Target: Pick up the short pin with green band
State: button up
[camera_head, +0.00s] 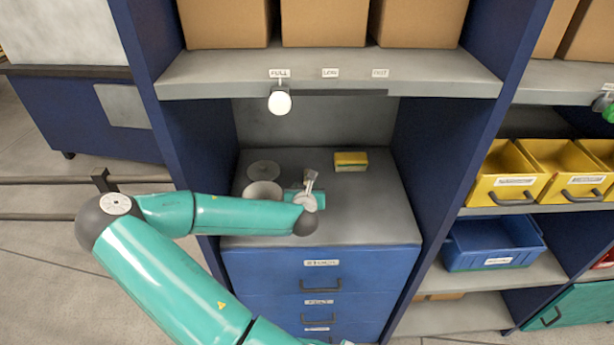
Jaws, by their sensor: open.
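My gripper (311,179) is small in the picture, over the grey top of the drawer cabinet (375,220). It is open, and I see nothing held in it. I cannot make out a short pin with a green band; my wrist and forearm hide part of the cabinet top, and the details there are very small. A grey round dish (262,190) and a flat grey disc (263,170) are to the left of my gripper. A yellow block with a greenish top (350,161) is to its right, apart from it.
Blue side panels (438,130) stand on both sides of the cabinet top. A grey shelf (430,84) with cardboard boxes (415,22) hangs above, with a white lamp (280,102) below its edge. Yellow bins (506,175) and a blue bin (493,243) are at right.

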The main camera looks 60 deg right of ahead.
jog(key=shift+x, duration=4.05)
jog(key=shift+a, duration=0.1)
jog(key=shift+c, duration=0.2)
grip_shut()
